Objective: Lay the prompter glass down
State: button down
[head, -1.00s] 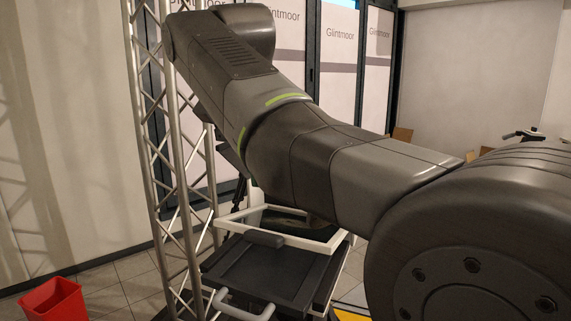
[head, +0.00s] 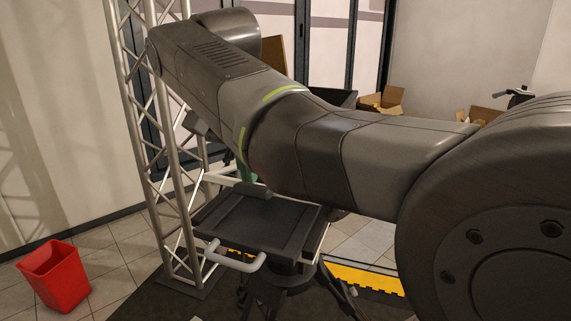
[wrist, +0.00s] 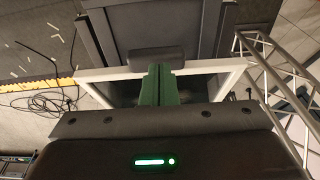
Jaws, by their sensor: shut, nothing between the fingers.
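The prompter glass is a pane in a white frame. In the wrist view its white bar (wrist: 207,67) runs across the middle, with sides receding towards my gripper. In the head view only a short stretch of the white frame (head: 216,179) shows; my arm hides the rest. A dark pad (wrist: 157,56) sits at the middle of the bar; it also shows in the head view (head: 250,188). My gripper (wrist: 160,72) has green fingers together and empty, in front of the pad. I cannot tell whether they touch it or the frame.
A dark tray (head: 265,222) with a light grey handle (head: 236,257) stands on a tripod beside the frame. A metal truss (head: 160,150) rises close on the left. A red bin (head: 55,275) is on the floor. Cables (wrist: 45,103) lie on the floor, and cardboard boxes (head: 385,100) stand behind.

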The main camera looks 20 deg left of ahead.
aim_at(247, 193)
jog(key=shift+s+f+t+b, duration=0.15)
jog(key=shift+f+b, duration=0.3)
jog(key=shift+f, duration=0.05)
jog(key=shift+s+f+t+b, duration=0.15)
jog(key=shift+f+b, duration=0.3)
jog(key=shift+s+f+t+b, duration=0.4)
jog(key=shift+f+b, duration=0.25)
jog(key=shift+b, duration=0.15)
